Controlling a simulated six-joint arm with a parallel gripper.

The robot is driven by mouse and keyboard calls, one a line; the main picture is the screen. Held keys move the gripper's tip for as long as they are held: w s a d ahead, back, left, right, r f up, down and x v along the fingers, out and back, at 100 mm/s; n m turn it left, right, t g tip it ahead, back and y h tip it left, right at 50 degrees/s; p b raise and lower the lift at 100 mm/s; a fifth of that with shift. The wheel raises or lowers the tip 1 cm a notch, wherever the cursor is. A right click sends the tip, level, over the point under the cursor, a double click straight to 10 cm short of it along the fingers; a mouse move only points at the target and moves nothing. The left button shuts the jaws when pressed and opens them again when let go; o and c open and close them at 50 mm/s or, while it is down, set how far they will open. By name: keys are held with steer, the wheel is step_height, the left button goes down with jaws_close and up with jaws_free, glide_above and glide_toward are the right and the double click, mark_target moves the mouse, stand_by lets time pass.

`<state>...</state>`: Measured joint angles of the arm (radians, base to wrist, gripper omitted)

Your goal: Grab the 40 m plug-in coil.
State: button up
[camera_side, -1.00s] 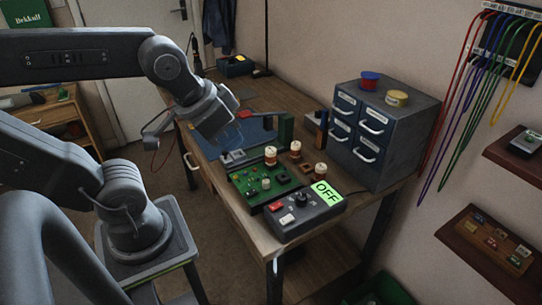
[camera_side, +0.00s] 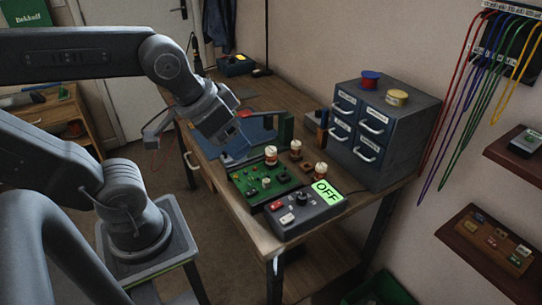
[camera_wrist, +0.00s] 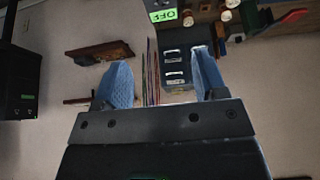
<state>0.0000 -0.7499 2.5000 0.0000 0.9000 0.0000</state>
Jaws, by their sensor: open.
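Several coils with pale tops and copper-brown bodies stand around the green circuit board. One coil (camera_side: 271,155) is at the board's back edge, one (camera_side: 295,149) is behind it to the right, and one (camera_side: 320,170) is near the display. Their band labels are too small to read, so I cannot tell which is the 40 m coil. My gripper (camera_wrist: 160,68) is open and empty, with its two blue fingers apart. In the side view it hangs above the table, left of the coils and apart from them. In the wrist view coils (camera_wrist: 227,16) show at the top edge.
The green board (camera_side: 262,183) sits beside a grey control box (camera_side: 305,218) with a green OFF display (camera_side: 325,191). A blue drawer cabinet (camera_side: 385,130) stands close behind the coils on the right. Coloured cables (camera_side: 485,80) hang on the wall.

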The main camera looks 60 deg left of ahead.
steer(key=m+g+y, duration=0.3)
steer(key=m+y, duration=1)
steer(key=m, duration=0.7)
glide_toward(273, 155)
steer(key=x, duration=0.5)
steer(key=shift+s+a+r, duration=0.1)
steer(key=shift+s+a, duration=0.05)
steer(key=shift+s, duration=0.1)
steer(key=shift+w+x, duration=0.15)
steer(key=shift+x, duration=1.25)
steer(key=shift+w+x, duration=0.1)
steer(key=shift+x, duration=1.25)
steer(key=c, duration=1)
